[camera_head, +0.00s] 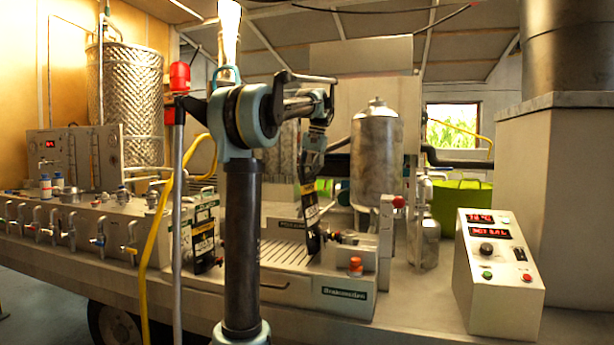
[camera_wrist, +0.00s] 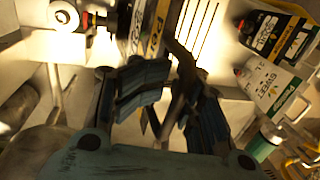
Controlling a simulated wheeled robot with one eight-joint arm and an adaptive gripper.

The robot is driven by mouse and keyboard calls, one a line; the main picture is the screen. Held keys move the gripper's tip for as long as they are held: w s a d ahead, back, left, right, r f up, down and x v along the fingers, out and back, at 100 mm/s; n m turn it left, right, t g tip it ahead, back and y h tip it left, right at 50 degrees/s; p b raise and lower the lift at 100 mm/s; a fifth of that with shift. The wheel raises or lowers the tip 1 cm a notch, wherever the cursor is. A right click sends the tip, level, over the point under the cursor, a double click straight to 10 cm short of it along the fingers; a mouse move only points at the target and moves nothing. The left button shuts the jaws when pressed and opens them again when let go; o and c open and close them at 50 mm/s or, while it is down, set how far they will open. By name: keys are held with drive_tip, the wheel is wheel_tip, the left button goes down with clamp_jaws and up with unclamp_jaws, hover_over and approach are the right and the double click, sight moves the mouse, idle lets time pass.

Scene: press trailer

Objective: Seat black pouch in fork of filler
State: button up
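The black pouch (camera_head: 313,236), with a yellow and white label, hangs below my gripper (camera_head: 308,182) at the middle of the machine in the head view. Its printed face (camera_wrist: 147,27) shows beyond the fingers in the wrist view. My gripper (camera_wrist: 170,100) appears shut on the pouch's upper part, though the fingers and shadow hide the grip itself. The filler (camera_head: 345,285) is a pale steel unit with a red-orange knob. The pouch is right beside its fittings. I cannot make out the fork, or whether the pouch touches it.
More pouches (camera_head: 204,240) stand left of the filler, and they show at the right in the wrist view (camera_wrist: 270,85). A slatted tray (camera_head: 285,254) lies between. A steel tank (camera_head: 377,160) stands behind, and a control box (camera_head: 497,275) stands right. A yellow hose (camera_head: 160,225) runs at left.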

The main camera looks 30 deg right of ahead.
drive_tip(key=shift+s+a+r, duration=0.1)
drive_tip(key=shift+s+r, duration=0.15)
drive_tip(key=shift+s, duration=0.05)
wheel_tip(320, 180, up, 12)
drive_tip(key=s+d, duration=0.1)
drive_tip(key=shift+s+d+f, duration=0.15)
drive_tip(key=shift+s+d, duration=0.1)
drive_tip(key=shift+s, duration=0.05)
idle(0.4)
drive_tip(key=s+a+f+n, duration=0.1)
drive_tip(key=a+f+n, duration=0.2)
drive_tip(key=a+f, duration=0.8)
drive_tip(key=s+a+f+n, duration=0.2)
drive_tip(key=a+f, duration=0.5)
drive_tip(key=a, duration=0.8)
drive_tip(key=s+a+f+n, duration=0.1)
drive_tip(key=s+a+f, duration=0.4)
drive_tip(key=f, duration=0.6)
drive_tip(key=s+a+f+n+h, duration=0.1)
drive_tip(key=s+a+f, duration=0.4)
drive_tip(key=f, duration=0.6)
drive_tip(key=s+a+f+n, duration=0.3)
drive_tip(key=s+a+f, duration=0.3)
drive_tip(key=f, duration=0.6)
drive_tip(key=s, duration=0.2)
drive_tip(key=shift+s+t, duration=0.3)
drive_tip(key=shift+s, duration=0.05)
